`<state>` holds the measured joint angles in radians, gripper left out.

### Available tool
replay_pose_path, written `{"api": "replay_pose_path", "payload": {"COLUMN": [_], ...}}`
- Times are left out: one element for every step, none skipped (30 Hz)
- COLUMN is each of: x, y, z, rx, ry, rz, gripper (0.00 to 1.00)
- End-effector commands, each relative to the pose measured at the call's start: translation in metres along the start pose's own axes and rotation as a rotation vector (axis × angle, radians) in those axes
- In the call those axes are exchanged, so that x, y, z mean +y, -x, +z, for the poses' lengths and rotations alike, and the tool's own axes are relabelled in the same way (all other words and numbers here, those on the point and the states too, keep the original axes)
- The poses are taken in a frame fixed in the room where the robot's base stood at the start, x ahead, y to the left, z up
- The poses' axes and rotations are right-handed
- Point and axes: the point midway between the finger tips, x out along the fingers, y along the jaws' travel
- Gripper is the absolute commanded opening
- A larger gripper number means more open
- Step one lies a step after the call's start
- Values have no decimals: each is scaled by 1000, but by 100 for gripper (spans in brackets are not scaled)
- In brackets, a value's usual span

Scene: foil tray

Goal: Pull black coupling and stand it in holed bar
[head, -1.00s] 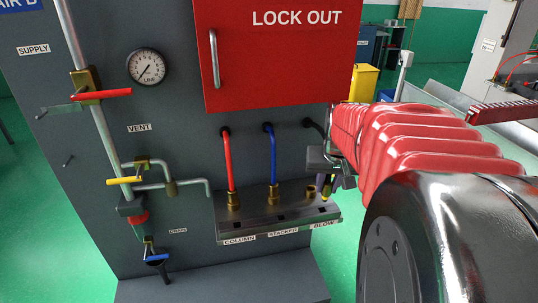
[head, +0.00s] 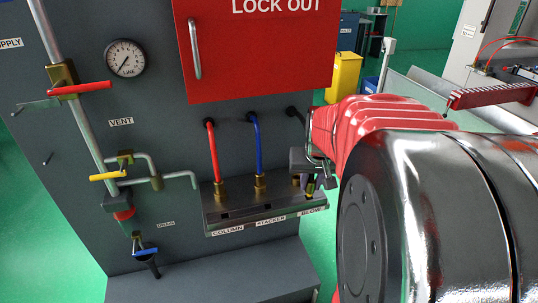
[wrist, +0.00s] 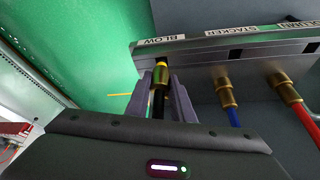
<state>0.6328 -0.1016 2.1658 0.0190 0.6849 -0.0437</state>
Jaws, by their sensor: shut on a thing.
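The black coupling (wrist: 160,75), with a yellow band and a brass-coloured body, is between my gripper's fingers (wrist: 161,88) in the wrist view, its black hose trailing back between them. My gripper (head: 313,178) is shut on it at the right end of the metal holed bar (head: 265,213). The holed bar (wrist: 205,47) has dark square holes in it. The coupling's tip overlaps the bar by the BLOW label; I cannot tell whether it sits in a hole or is clear of the bar.
A red hose (head: 213,150) and a blue hose (head: 256,145) end in brass fittings on the bar, beside the coupling. A red LOCK OUT box (head: 265,60) hangs above. Valves and pipes (head: 120,175) are at left. A grey ledge (head: 215,278) lies below.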

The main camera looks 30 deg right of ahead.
Motion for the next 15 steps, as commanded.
{"api": "replay_pose_path", "payload": {"x": [0,0,0,0,0,0,0,0,0,-1,-1,-1,-1,-1,-1], "y": [-3,-4,-6,-8,-10,-11,-12,-14,-15,-15,-16,-17,-17,-17,-18], "z": [1,2,3,4,4,5,5,6,6,7,7,7,7,7,7], "rx": [-1,-2,-2,-2,-1,-1,-1,-1,-1,-1,-1,-1,0,0,0], "ry": [0,0,0,0,1,1,1,1,1,1,1,1,1,1,1], "rz": [0,0,0,0,0,0,0,0,0,-1,-1,-1,-1,-1,-1], "gripper": [0,0,0,0,0,0,0,0,0,0,0,0,0,0,0]}}
